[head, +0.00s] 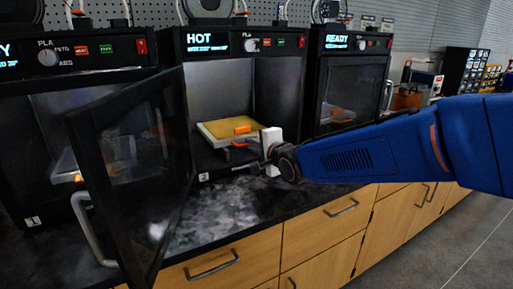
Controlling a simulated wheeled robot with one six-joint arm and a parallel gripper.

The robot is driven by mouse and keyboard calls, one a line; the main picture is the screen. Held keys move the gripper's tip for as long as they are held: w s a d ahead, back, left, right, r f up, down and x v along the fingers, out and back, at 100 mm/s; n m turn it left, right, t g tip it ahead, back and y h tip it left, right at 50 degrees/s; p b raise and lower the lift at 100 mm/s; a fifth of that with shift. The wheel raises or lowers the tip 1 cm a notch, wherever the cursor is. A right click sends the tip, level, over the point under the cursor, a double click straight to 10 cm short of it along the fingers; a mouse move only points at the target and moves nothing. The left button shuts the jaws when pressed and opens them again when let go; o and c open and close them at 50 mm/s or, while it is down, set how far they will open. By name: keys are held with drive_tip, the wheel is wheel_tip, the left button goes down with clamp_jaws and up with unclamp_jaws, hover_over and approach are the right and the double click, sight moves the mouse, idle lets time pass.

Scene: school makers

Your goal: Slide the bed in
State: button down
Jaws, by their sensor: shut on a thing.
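The bed (213,127), a flat yellow plate with a pale rim, sits partly inside the middle printer (184,50), whose display reads HOT. A small orange block (242,130) lies on the bed near its front right. An orange tab (238,143) shows at the bed's front edge. My gripper (258,158) reaches in from the right and is shut at the bed's front, by the orange tab. The fingertips and the exact grip are small and partly hidden. The printer's dark glass door (135,165) stands wide open to the left.
A printer marked 1 (35,185) stands at left, and another showing READY (350,85) at right; both doors look closed. The dark counter (225,205) is clear in front of the middle printer. Wooden drawers (325,220) lie below. The open door stands over the counter's left part.

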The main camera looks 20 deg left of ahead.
drive_tip(key=c, duration=1.9)
unclamp_jaws()
drive_tip(key=shift+w+a, duration=0.15)
drive_tip(key=shift+a, duration=0.05)
drive_tip(key=v, duration=1.7)
drive_tip(key=shift+s+d+r, duration=0.1)
drive_tip(key=shift+s, duration=0.15)
